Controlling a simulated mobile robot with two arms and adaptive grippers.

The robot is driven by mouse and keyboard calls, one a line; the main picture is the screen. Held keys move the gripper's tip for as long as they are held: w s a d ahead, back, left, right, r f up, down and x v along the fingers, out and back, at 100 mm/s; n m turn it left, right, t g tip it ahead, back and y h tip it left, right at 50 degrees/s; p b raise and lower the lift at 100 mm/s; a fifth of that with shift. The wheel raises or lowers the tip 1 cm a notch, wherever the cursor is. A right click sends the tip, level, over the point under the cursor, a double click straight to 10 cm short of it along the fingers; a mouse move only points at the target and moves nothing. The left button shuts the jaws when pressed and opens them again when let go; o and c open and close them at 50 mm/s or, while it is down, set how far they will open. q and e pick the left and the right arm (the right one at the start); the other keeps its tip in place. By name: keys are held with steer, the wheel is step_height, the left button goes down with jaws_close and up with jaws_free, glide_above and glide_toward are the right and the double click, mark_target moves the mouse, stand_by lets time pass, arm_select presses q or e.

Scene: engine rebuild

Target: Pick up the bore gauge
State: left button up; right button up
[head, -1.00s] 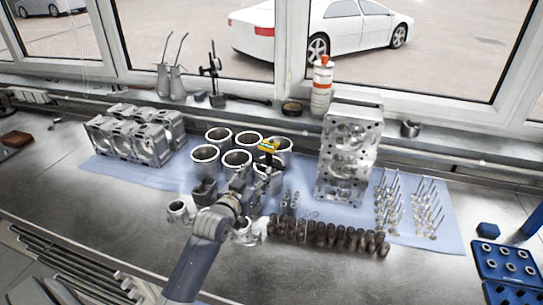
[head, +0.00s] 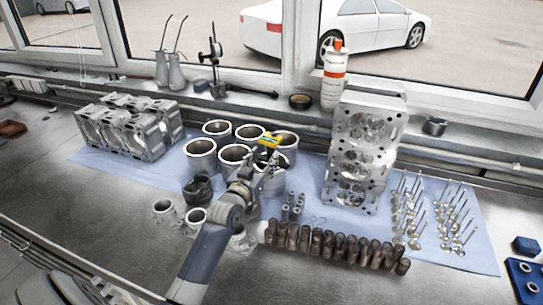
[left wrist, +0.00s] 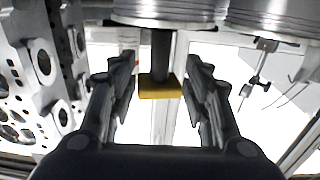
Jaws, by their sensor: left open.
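The bore gauge, with a yellow head (head: 270,140), stands up among the cylinder liners in the head view. In the left wrist view the yellow part of the bore gauge (left wrist: 160,88) and its dark stem lie between my two fingers. My left gripper (head: 260,170) reaches in from the front and is open, its fingers (left wrist: 160,72) on either side of the gauge with gaps. The gauge's lower end is hidden in the head view. My right gripper is not in view.
Several cylinder liners (head: 235,154) surround the gauge closely. The cylinder head (head: 358,150) stands to the right, with valves (head: 460,222) beyond it. A row of dark cylindrical parts (head: 335,245) lies in front. Pistons (head: 163,210) stand front left, and an engine block (head: 125,130) is at left.

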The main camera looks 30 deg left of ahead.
mark_target(269, 151)
arm_select(q)
steer(key=shift+w+a+r, duration=0.15)
steer(key=shift+w+r, duration=0.05)
steer(key=shift+w, duration=0.5)
steer(key=shift+p+x, duration=0.55)
steer(key=shift+x, duration=1.8)
steer(key=shift+f, duration=0.15)
jaws_close()
